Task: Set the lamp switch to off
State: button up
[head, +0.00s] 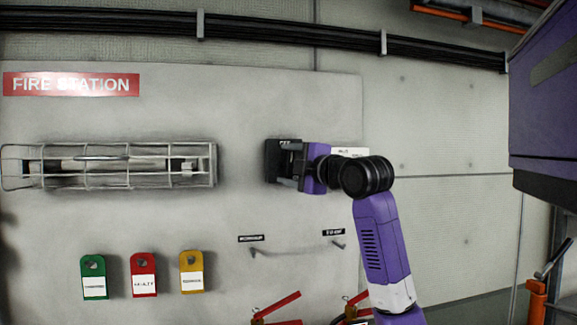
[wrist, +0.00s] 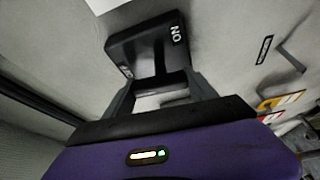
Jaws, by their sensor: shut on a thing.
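The lamp switch is a black box on the grey wall panel, left of my gripper in the head view (head: 271,160). In the wrist view the switch (wrist: 130,46) fills the upper middle, with a white "ON" label at its right end and a partly hidden label at its lower left. My gripper (head: 291,165) reaches it from the right. Its fingers (wrist: 162,88) are shut on the switch's black knob, which stands out between them. The fingers hide part of the knob, so its exact setting is hard to tell.
A caged lamp (head: 110,166) hangs on the panel to the left. Green (head: 94,277), red (head: 143,275) and yellow (head: 191,272) tags hang below it. Labelled hooks (head: 338,245) stick out below my gripper. A purple cabinet (head: 545,110) stands at the right.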

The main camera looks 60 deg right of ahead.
jog(key=shift+n+g, duration=0.3)
jog(key=shift+n, duration=0.3)
jog(key=shift+w+f, duration=0.1)
jog(key=o, duration=1.4)
jog(key=shift+c, duration=0.2)
jog(key=b+v, duration=0.2)
jog(key=v, duration=0.6)
